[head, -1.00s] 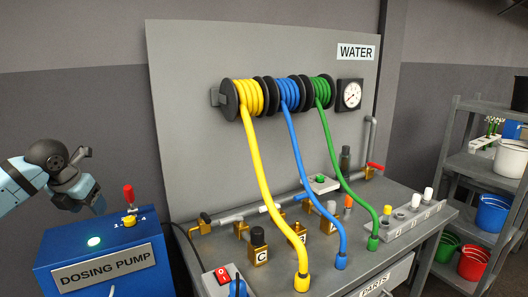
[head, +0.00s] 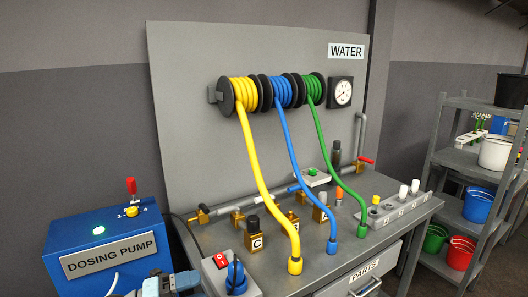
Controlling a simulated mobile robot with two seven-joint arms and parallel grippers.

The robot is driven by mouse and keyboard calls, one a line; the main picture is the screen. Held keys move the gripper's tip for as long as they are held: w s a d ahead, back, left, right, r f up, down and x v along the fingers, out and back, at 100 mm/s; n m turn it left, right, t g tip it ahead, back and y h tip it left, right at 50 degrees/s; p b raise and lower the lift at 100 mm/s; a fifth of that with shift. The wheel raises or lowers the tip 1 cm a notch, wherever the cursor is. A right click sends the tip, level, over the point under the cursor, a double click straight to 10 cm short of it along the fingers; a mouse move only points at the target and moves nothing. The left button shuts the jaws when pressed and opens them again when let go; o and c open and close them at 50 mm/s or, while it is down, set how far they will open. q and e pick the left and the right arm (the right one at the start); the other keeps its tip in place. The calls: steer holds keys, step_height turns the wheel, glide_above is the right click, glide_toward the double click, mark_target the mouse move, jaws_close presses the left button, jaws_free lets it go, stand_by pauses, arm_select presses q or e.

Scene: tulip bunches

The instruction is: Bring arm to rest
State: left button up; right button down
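Only a small pale blue and dark piece of my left arm shows at the bottom edge of the head view, just in front of the dosing pump (head: 75,240). The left gripper's fingers are not visible. My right arm and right gripper are out of view. The yellow hose (head: 255,165), blue hose (head: 300,165) and green hose (head: 330,150) hang from the reels, and their lower ends stand at the front of the grey bench (head: 380,240). No gripper is seen touching them.
A grey rack (head: 400,208) holds several caps at the right. Shelves with a white bucket (head: 495,152), a blue bucket (head: 478,204) and a red bucket (head: 460,253) stand farther right.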

arm_select(q)
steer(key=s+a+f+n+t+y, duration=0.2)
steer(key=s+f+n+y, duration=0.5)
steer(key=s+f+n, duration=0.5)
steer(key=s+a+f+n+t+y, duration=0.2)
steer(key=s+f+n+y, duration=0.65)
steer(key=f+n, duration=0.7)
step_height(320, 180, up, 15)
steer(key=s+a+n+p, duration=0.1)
steer(key=p, duration=1.4)
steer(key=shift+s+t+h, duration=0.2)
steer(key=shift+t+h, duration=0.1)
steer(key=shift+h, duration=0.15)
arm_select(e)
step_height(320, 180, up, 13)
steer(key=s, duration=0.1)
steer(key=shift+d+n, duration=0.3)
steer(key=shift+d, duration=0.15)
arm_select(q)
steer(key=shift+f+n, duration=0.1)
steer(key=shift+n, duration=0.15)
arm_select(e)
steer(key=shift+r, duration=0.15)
